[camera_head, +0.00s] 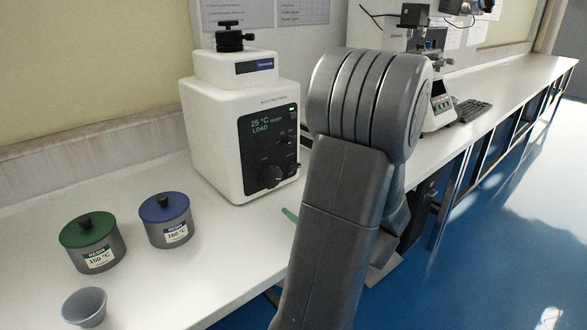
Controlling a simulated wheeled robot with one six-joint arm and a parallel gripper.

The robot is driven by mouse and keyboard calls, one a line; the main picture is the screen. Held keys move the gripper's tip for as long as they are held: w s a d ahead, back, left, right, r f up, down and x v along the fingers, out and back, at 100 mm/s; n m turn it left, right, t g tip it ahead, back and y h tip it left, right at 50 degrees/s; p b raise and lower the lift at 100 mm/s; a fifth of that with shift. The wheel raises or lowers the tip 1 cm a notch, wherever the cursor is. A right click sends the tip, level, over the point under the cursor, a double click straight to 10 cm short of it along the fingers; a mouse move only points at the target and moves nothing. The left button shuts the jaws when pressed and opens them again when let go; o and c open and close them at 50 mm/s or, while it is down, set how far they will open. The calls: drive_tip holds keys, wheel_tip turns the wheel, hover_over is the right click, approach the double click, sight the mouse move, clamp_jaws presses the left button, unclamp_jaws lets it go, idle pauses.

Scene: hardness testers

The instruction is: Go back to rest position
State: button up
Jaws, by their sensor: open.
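My grey arm (345,190) rises from the bottom and bends at a large ribbed joint in front of the bench. Its lower links fold down behind the front link. My gripper cannot be made out; it is hidden behind the arm or outside the picture. The white mounting press (215,130) stands on the bench left of my arm, its dark panel reading 25 °C, READY and LOAD. No held object shows.
A green-lidded 150 °C resin jar (100,259), a blue-lidded 160 °C jar (177,234) and a small grey cup (85,308) stand on the white bench (200,272). A tester (440,105) stands farther back. Blue floor is clear at right.

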sight(273, 179)
drive_tip(key=x, duration=1.3)
drive_tip(key=shift+w+a, duration=0.2)
drive_tip(key=shift+w, duration=0.05)
drive_tip(key=shift+s+d, duration=0.1)
